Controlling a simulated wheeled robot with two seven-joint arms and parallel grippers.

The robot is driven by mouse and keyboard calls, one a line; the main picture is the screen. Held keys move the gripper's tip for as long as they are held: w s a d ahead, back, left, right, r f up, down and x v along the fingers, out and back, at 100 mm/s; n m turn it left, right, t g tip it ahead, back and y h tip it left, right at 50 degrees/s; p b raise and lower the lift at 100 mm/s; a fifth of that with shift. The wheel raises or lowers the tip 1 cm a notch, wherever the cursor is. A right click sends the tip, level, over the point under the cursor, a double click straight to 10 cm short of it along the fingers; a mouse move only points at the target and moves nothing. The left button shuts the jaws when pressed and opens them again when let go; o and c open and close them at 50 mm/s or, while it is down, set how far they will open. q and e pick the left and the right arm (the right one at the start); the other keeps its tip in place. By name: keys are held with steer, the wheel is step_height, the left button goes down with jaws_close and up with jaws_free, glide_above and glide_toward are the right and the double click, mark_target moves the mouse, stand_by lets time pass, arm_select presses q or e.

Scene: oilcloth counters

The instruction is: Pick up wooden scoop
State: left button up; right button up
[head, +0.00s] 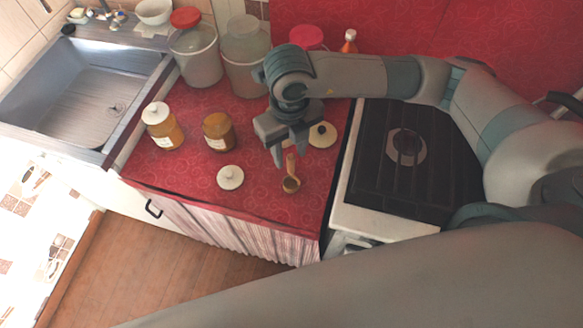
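The wooden scoop (290,180) lies on the red oilcloth counter, its round bowl toward the front edge and its handle pointing back. My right gripper (290,156) points down over the handle end. Its two fingers are apart, one on each side of the handle in the picture. I cannot tell how high the fingertips are above the counter, and no grip on the scoop shows. My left gripper is not in view.
On the red counter (190,184) are a white-lidded jar (164,130), an open brown jar (218,132), a pale lid (230,177) and a round cream lid (322,136). Large containers (198,60) stand behind. A black stove top (400,160) is right; a sink (85,100) is left.

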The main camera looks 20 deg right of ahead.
mark_target(291, 166)
steer(key=shift+f, duration=0.55)
steer(key=shift+d+f+p, duration=0.1)
steer(key=shift+f+p, duration=0.25)
steer(key=shift+p, duration=0.15)
steer(key=f+p, duration=0.1)
steer(key=f, duration=0.1)
steer(key=f+p, duration=0.1)
steer(key=shift+s+f, duration=0.2)
steer(key=shift+f, duration=0.55)
jaws_close()
